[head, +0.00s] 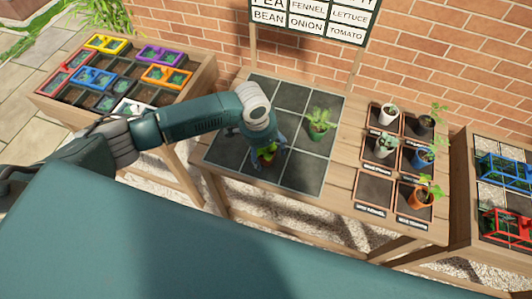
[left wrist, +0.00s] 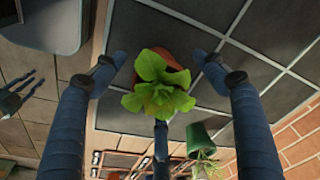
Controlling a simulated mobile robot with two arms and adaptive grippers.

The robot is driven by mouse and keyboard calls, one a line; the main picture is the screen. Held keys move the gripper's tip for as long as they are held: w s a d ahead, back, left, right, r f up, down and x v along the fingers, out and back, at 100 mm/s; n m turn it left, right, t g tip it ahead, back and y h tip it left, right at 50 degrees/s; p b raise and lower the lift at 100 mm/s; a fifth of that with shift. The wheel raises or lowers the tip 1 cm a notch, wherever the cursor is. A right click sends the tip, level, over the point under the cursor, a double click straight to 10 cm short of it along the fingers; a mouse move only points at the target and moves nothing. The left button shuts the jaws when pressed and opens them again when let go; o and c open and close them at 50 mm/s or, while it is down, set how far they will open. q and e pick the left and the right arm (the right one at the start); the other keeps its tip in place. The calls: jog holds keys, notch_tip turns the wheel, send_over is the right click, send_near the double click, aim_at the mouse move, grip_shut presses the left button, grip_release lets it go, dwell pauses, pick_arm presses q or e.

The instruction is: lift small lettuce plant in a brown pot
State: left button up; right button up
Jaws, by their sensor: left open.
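The small lettuce plant (left wrist: 158,92) has bright green leaves and stands in a brown pot (left wrist: 177,64) on the dark tiled mat. In the head view the lettuce (head: 268,150) is partly hidden by my left gripper (head: 264,147), which is directly above and around it. In the left wrist view the left gripper's fingers (left wrist: 158,80) are spread, with the plant between them and gaps on both sides. Most of the pot is hidden under the leaves. Dark finger-like shapes at the left edge of the wrist view may be my right gripper; their state is unclear.
A green-potted plant (head: 319,124) stands right of the lettuce on the mat (head: 240,92). Further right, several potted plants stand on labelled squares (head: 374,188). A planter box (head: 180,105) is at left, a sign (head: 315,15) behind. The mat's front is clear.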

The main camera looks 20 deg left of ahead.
pick_arm(q)
jog(key=c, duration=1.3)
jog(key=shift+r, duration=0.1)
jog(key=shift+c, duration=0.2)
